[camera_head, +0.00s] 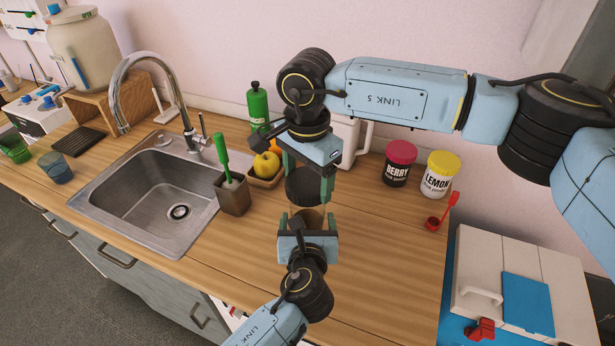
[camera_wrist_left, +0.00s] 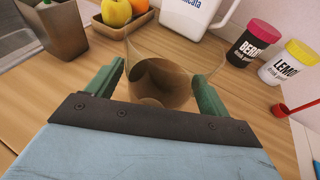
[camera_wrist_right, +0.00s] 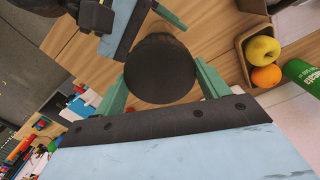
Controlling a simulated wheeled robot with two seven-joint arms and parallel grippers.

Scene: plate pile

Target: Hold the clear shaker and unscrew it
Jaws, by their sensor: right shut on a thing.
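The clear shaker (camera_head: 308,217) stands at the middle of the counter, between the green fingers of my left gripper (camera_head: 306,224). In the left wrist view the see-through shaker (camera_wrist_left: 165,82) shows brownish, with a finger close on each side; whether they press on it is unclear. My right gripper (camera_head: 307,178) comes from above and is shut on the round black lid (camera_head: 303,187). The lid also fills the space between its fingers in the right wrist view (camera_wrist_right: 160,68). The lid does not show on the shaker in the left wrist view.
A wooden tray with a yellow apple (camera_head: 266,165) and a brush holder (camera_head: 233,195) stand left, near the sink (camera_head: 150,190). A green bottle (camera_head: 257,106) and white jug (camera_head: 352,150) are behind. BERRY (camera_head: 397,172) and LEMON (camera_head: 437,182) jars and a red scoop (camera_head: 434,223) are right.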

